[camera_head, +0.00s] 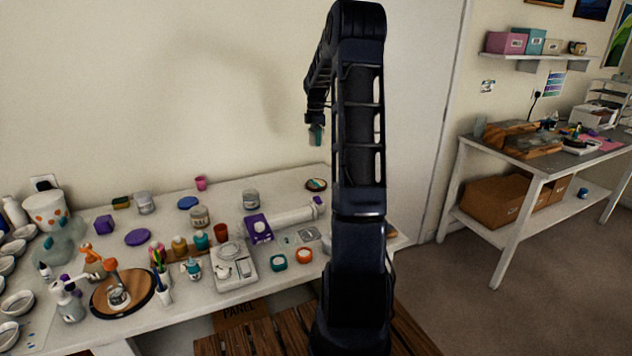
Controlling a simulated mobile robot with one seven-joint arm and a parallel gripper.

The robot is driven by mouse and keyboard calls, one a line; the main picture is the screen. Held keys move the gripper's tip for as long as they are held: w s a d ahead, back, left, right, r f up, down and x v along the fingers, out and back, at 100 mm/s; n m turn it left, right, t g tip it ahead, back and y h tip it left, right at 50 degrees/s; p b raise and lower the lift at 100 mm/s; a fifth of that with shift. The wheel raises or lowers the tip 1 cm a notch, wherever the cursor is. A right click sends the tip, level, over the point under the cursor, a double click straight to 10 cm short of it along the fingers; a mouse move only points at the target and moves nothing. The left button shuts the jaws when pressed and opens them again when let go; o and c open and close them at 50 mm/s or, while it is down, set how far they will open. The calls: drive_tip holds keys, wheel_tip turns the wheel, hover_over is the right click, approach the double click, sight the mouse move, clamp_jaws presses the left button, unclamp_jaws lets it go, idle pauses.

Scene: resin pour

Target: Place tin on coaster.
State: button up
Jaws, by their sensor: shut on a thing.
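My gripper (316,120) hangs at the end of my raised arm, well above the back right of the white table. It is shut on a small teal-green thing (316,136); at this size I cannot tell whether it is the tin. Several grey metallic tins or jars stand on the table, one at the back (250,199) and one further left (144,203). Flat round pieces that could be coasters are a dark patterned disc (316,184) at the back right, a blue disc (188,203) and a purple disc (137,237). The gripper is apart from all of them.
The white table (290,187) also holds a kitchen-scale-like white device (236,268), a purple box (258,228), a white roll (290,216), cups and bottles. White bowls crowd the left edge. A second table (545,163) stands at right. My arm hides part of the table's right end.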

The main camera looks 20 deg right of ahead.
sight(316, 183)
wheel_tip(316, 183, down, 18)
drive_tip(key=shift+f, duration=0.15)
idle(0.5)
drive_tip(key=shift+f, duration=0.15)
drive_tip(key=o, duration=1.2)
